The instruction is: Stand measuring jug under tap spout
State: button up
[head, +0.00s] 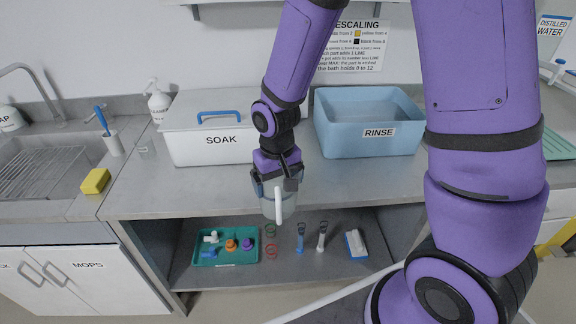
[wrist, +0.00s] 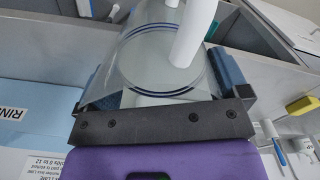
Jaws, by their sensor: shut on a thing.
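The measuring jug (head: 290,207) is clear with a white handle, held in my gripper (head: 275,188) in front of the worktop edge, above the lower shelf. In the wrist view the jug (wrist: 150,65) fills the space between the fingers (wrist: 164,82), which are shut on its sides; dark blue rings run around it. A grey curved tap (head: 30,72) stands over the sink at the far left, well away from the jug. At the far right, a white fitting (head: 556,70) sits below a DISTILLED WATER sign (head: 556,28); its spout is not clear.
A white SOAK box (head: 205,150) and a blue RINSE tub (head: 365,150) stand on the worktop (head: 180,200). A yellow sponge (head: 95,181) lies beside the sink (head: 40,170). A green tray (head: 225,260) with small parts is on the shelf below. Bare worktop lies in front of the containers.

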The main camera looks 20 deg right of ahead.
jog(key=w+d+f, duration=0.2)
jog(key=w+d, duration=0.1)
jog(key=w, duration=0.3)
jog(key=w+d+f, duration=0.3)
jog(key=w, duration=0.3)
jog(key=shift+w, duration=0.35)
jog(key=shift+f, duration=0.1)
jog(key=o, duration=0.6)
notch_tip(320, 180, up, 12)
jog(key=shift+r, duration=0.25)
